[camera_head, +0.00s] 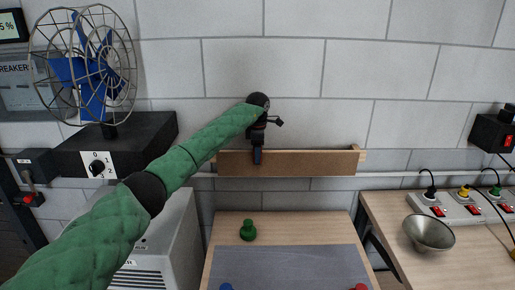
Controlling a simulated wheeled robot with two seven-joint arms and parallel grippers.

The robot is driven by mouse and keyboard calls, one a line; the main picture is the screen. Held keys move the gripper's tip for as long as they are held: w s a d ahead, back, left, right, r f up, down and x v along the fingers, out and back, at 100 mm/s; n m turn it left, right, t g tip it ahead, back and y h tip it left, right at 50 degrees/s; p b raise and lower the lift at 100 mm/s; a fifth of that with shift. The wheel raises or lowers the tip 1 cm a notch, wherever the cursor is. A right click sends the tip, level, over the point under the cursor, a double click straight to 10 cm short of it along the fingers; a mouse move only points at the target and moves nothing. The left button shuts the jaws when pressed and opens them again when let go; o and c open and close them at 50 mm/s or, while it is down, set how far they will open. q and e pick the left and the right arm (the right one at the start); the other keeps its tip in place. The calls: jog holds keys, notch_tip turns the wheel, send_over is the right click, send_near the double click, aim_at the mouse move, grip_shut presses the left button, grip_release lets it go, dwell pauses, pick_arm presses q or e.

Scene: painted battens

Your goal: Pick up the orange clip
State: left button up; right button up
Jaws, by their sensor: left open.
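My left arm, in a green quilted sleeve, reaches from the lower left to the wall. Its dark left gripper (260,138) is open and points down at the wooden batten (310,163) on the wall. My right gripper is not in view.
A table with a grey mat (290,268) stands below, with a green pawn-shaped piece (248,231) at its back. A fan (85,70) stands on a black box at left. A metal funnel (429,234) and power strips (455,209) are on the right table.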

pick_arm(q)
jog(key=shift+f, duration=0.2)
jog(key=c, duration=1.1)
jog(key=shift+o, duration=0.2)
